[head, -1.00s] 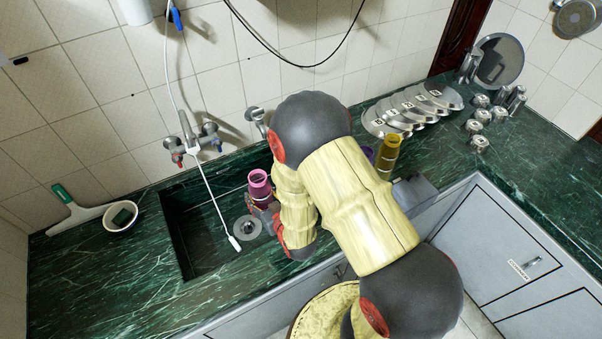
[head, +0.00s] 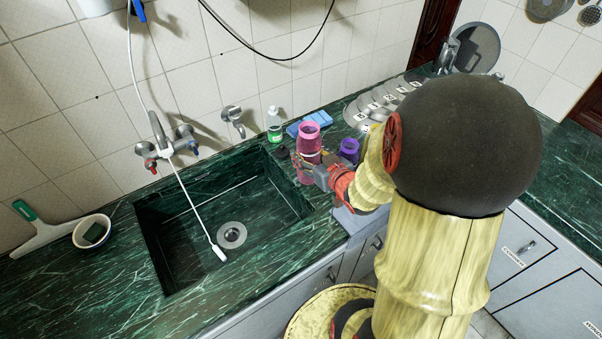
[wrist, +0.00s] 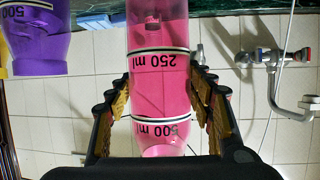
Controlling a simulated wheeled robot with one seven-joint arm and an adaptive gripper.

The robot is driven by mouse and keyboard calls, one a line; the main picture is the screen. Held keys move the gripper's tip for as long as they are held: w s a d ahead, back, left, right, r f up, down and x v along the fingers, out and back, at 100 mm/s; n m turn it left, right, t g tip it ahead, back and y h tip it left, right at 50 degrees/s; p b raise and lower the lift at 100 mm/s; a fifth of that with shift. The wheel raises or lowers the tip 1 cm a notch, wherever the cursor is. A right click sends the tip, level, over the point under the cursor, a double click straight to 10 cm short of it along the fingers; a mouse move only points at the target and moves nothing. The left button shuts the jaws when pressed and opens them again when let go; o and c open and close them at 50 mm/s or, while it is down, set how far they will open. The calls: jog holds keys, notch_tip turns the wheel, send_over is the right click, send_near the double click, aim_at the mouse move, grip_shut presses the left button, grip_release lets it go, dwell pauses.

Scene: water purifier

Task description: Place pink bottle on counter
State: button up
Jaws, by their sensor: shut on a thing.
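The pink bottle (head: 309,139) is upright in the head view, at the right rim of the sink. My gripper (head: 311,172) is shut on its body. In the wrist view, which looks upside down, the pink bottle (wrist: 161,75) with its black ml marks stands between the two fingers of my gripper (wrist: 162,105). The green marble counter (head: 90,290) runs around the sink. Whether the bottle's base touches the counter is hidden by my gripper.
A purple bottle (head: 349,148) stands close to the right of the pink one. A soap bottle (head: 274,124) and a blue sponge (head: 312,120) are behind. The sink (head: 190,235) is empty on the left. Metal lids (head: 372,100) lie at the back right.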

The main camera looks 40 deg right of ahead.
jog(key=shift+s+d+r, duration=0.2)
jog(key=shift+s+d, duration=0.25)
jog(key=shift+s+d+r, duration=0.2)
jog(key=shift+s+d, duration=0.2)
jog(key=shift+d, duration=0.15)
jog(key=w+d+f+b, duration=0.4)
jog(key=w+f+b, duration=0.3)
jog(key=w+f, duration=0.5)
jog(key=shift+w+f, duration=0.4)
jog(key=shift+w, duration=0.15)
jog(key=shift+f, duration=0.15)
jog(key=o, duration=1.1)
jog(key=shift+o, duration=0.7)
